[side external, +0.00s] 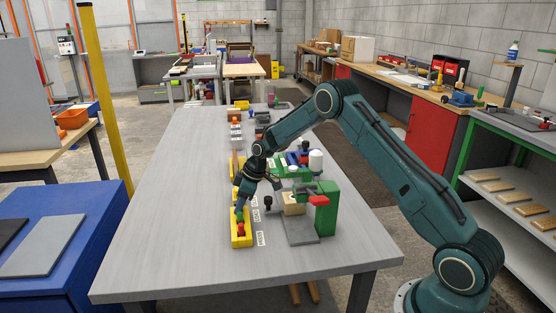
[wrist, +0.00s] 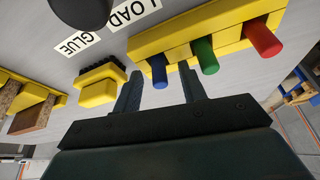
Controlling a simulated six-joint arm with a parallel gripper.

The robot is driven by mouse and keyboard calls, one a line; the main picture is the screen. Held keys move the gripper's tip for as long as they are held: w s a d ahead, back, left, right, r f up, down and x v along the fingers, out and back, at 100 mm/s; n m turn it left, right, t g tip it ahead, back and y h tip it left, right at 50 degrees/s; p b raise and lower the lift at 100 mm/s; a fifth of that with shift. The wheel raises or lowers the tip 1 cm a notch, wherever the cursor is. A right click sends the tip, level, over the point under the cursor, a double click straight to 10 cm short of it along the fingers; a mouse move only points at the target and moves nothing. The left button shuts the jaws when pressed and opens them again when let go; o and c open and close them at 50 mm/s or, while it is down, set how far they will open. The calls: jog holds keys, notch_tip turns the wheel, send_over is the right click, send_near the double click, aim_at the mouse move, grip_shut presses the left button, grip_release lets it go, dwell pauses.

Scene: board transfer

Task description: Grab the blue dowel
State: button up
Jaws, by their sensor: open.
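The blue dowel (wrist: 158,72) sticks out of a yellow holder (wrist: 182,42) in the wrist view. A green dowel (wrist: 204,56) and a red dowel (wrist: 262,38) stand beside it in the same holder. My gripper (wrist: 160,80) is open, with its two dark fingers apart. The blue dowel's end appears between the fingertips, and I cannot tell how deep it sits between them. In the side view my gripper (side external: 241,200) is over the far end of the yellow holder (side external: 241,241) near the table's front, and it hides the blue dowel.
A yellow brush with black bristles (wrist: 98,86) lies left of the fingers in the wrist view. Labels read LOAD and GLUE. A green and red fixture (side external: 326,210) stands right of the holder. The grey table (side external: 165,220) is clear on the left.

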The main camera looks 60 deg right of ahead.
grip_shut()
jog(key=shift+r, duration=0.1)
dwell(0.3)
notch_tip(320, 180, up, 20)
dwell(0.7)
dwell(0.4)
